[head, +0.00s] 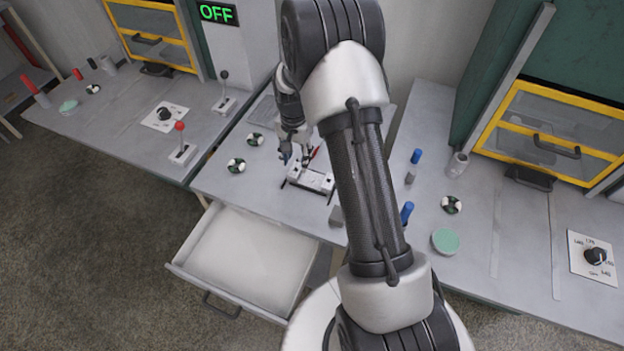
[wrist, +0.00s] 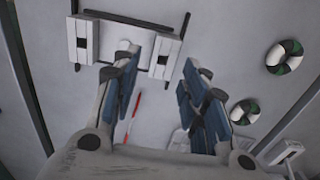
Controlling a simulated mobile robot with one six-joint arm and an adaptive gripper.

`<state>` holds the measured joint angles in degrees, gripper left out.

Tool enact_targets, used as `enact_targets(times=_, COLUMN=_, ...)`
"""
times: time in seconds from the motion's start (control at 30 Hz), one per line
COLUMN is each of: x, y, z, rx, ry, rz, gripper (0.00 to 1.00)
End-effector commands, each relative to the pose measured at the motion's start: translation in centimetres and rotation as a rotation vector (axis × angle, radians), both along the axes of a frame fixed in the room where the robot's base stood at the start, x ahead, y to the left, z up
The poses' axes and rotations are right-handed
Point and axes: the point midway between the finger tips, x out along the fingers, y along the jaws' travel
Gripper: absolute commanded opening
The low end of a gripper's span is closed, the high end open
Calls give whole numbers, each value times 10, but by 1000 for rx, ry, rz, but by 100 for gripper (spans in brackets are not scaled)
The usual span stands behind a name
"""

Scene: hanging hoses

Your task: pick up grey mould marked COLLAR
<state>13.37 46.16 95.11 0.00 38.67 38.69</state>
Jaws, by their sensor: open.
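No COLLAR lettering can be read in either view, so I cannot tell for sure which thing is the mould. A pale fixture with dark rods and two end blocks (head: 312,180) lies on the middle table. It also shows at the top of the wrist view (wrist: 164,56). A small grey block (head: 336,216) stands at the table's front edge, partly behind my arm. My gripper (head: 293,158) is over the table, just beyond the fixture. In the wrist view its fingers (wrist: 160,100) are apart with nothing held between them. A pale object (wrist: 179,141) shows partly behind the right finger.
A thin red stick (wrist: 137,104) lies near the left finger. Two black-and-white rings (head: 236,166) (head: 255,139) lie left of the gripper. An open, empty drawer (head: 245,262) juts out below the table. Blue-topped items (head: 406,212) stand on the right table.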

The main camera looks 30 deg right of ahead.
Motion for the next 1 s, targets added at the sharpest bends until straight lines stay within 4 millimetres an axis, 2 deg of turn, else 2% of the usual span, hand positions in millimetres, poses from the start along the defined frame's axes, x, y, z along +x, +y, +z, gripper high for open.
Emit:
enact_targets(times=0.03, x=-1, y=0, z=-10, rx=1, ry=3, rz=0, gripper=40)
enact_targets(times=0.23, x=-2, y=-1, z=-40, rx=1, ry=3, rz=0, gripper=40)
enact_targets(times=0.5, x=-1, y=-1, z=-43, rx=0, ry=0, rz=0, gripper=40)
enact_targets(times=1.0, x=-3, y=-1, z=-44, rx=0, ry=5, rz=0, gripper=7)
